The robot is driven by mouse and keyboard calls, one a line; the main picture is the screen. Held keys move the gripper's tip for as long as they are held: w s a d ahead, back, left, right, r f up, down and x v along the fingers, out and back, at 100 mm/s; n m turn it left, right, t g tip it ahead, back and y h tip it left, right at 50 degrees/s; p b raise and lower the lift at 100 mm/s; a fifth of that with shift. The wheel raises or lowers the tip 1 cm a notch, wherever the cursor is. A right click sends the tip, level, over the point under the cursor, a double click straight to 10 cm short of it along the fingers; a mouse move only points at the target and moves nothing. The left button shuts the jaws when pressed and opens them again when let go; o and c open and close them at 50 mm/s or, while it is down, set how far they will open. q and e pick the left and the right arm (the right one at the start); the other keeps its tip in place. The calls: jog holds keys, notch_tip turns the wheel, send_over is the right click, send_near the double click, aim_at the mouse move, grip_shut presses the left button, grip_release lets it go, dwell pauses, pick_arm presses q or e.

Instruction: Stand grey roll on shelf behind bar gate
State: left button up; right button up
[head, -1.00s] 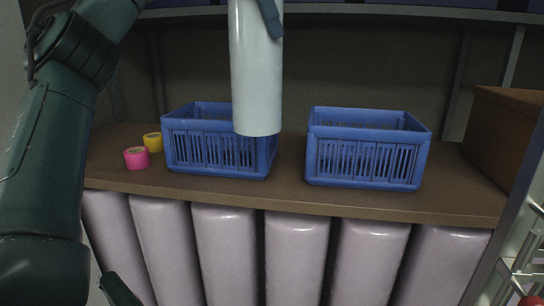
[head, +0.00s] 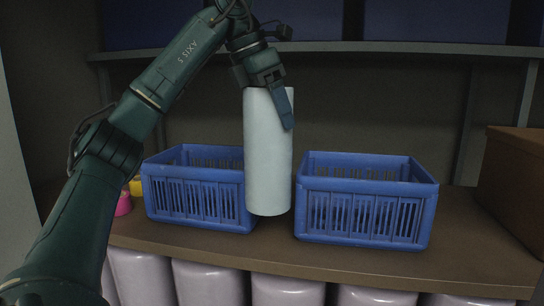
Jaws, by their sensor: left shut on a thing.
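The grey roll (head: 267,160), a pale upright cylinder, is held by its top in my left gripper (head: 279,103). One finger shows on the roll's near side; the other is hidden. The roll is upright between two blue baskets, partly in front of the left one. Its bottom end is over the brown shelf (head: 270,255); I cannot tell whether it touches. No bar gate can be made out now. My right gripper is out of view.
The left blue basket (head: 195,203) and right blue basket (head: 365,208) flank the roll closely. Pink (head: 124,204) and yellow (head: 136,187) rolls sit at the left, partly behind my arm. A brown box (head: 515,170) stands at the right. An upper shelf (head: 400,47) crosses above.

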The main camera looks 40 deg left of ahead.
aim_at(248, 96)
pick_arm(q)
jog(key=shift+f, duration=4.35)
jog(key=o, duration=1.8)
jog(key=shift+c, duration=0.2)
jog(key=shift+v, duration=6.15)
jog(key=shift+d, duration=0.1)
jog(key=shift+w, duration=0.1)
